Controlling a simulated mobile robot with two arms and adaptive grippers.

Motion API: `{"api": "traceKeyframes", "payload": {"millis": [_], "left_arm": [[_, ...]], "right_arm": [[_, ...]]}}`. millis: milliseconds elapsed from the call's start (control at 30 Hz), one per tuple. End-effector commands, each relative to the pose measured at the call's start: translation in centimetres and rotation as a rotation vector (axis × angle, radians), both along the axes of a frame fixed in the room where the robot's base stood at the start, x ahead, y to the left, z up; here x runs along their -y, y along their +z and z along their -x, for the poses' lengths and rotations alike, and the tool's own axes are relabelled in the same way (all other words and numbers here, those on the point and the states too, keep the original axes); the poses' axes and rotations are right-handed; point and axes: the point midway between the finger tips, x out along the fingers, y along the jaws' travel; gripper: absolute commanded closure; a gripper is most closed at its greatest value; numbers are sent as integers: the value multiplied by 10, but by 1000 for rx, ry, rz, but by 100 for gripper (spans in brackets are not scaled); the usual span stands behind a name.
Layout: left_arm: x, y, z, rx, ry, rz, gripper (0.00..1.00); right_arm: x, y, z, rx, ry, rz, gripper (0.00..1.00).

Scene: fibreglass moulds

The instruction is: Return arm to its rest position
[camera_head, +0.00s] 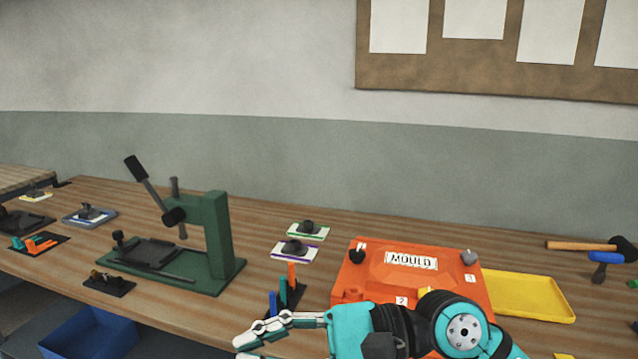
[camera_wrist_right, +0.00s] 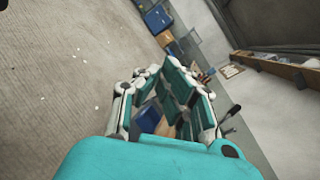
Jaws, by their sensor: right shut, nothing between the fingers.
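My right gripper (camera_head: 243,348) is at the lower edge of the head view, in front of the workbench (camera_head: 190,321). Its arm lies across the lower right, in front of the orange mould (camera_head: 376,269), and hides the mould's front part. The right gripper (camera_wrist_right: 174,88) also fills the middle of the right wrist view, with its fingers shut and nothing held. In that view it points out over the floor and the bench side. My left gripper is not in view.
A green lever press (camera_head: 218,235) stands on the bench. A rack (camera_head: 290,292) with coloured handles stands just behind the right gripper. A yellow tray (camera_head: 535,296), a hammer (camera_head: 585,246) and a blue brush (camera_head: 604,264) lie right. A blue bin (camera_head: 88,335) is below the bench.

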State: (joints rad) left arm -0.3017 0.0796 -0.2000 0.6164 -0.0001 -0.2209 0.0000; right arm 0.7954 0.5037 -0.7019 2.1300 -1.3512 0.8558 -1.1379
Motion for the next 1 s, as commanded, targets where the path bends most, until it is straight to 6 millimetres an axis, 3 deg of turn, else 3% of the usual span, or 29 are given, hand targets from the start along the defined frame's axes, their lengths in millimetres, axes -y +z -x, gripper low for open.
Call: {"api": "traceKeyframes", "payload": {"millis": [67,133,200,267,367,467,567,667,700,800,900,1000], "left_arm": [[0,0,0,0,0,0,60],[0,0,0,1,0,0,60],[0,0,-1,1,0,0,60],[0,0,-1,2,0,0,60],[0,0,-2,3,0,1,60],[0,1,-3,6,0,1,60],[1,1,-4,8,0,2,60],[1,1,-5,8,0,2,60],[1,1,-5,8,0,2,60],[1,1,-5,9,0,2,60],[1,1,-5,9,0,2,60],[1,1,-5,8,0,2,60]], "right_arm": [[4,34,1,-283,-29,-266,100],[21,59,-12,-537,-62,-491,100],[47,72,-34,-800,-100,-711,100],[76,71,-57,-1028,-137,-898,100],[129,40,-96,-1406,-210,-1208,100],[177,-15,-121,-1734,-293,-1492,100],[213,-83,-125,-2008,-388,-1754,100],[241,-153,-112,-2237,-498,-2011,100],[249,-181,-101,2255,534,2056,100],[264,-244,-65,1975,550,1884,100],[270,-291,-24,1745,566,1748,100],[273,-323,14,1563,581,1645,100]]}}
